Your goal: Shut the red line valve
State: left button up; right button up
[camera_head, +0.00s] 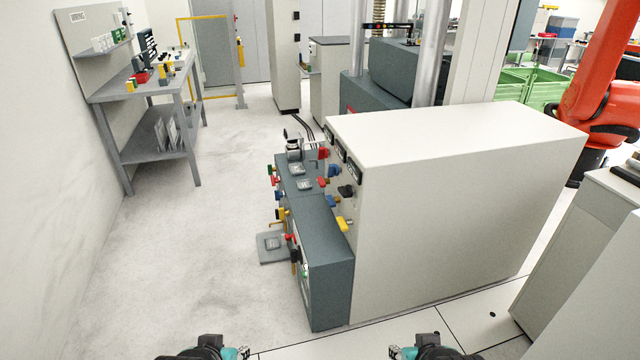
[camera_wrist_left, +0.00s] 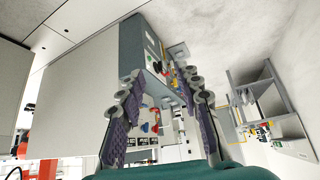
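Several coloured valve handles sit on the left-facing side of the console. A red handle (camera_head: 323,153) is at the top of the tall cabinet's panel, and another red handle (camera_head: 322,181) is lower, beside blue and black ones. A third small red part (camera_head: 290,237) is on the low grey unit. I cannot tell which is the red line valve, or its position. My left gripper (camera_head: 236,352) is at the bottom edge, well short of the handles. In the left wrist view its fingers (camera_wrist_left: 162,84) are apart and empty. My right gripper (camera_head: 402,352) is partly cut off at the bottom edge; its opening is unclear.
The large white cabinet (camera_head: 450,200) and low grey unit (camera_head: 328,270) stand ahead. A workbench (camera_head: 150,90) is along the left wall. The floor (camera_head: 190,240) between them is clear. An orange robot arm (camera_head: 605,70) is at right.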

aim_at(322, 182)
jog(key=i+j+z, duration=0.25)
jog(key=i+j, duration=0.3)
jog(key=i+j+z, duration=0.2)
jog(key=i+j, duration=0.45)
jog(key=i+j+z, duration=0.25)
jog(key=i+j, duration=0.3)
jog(key=j, duration=0.2)
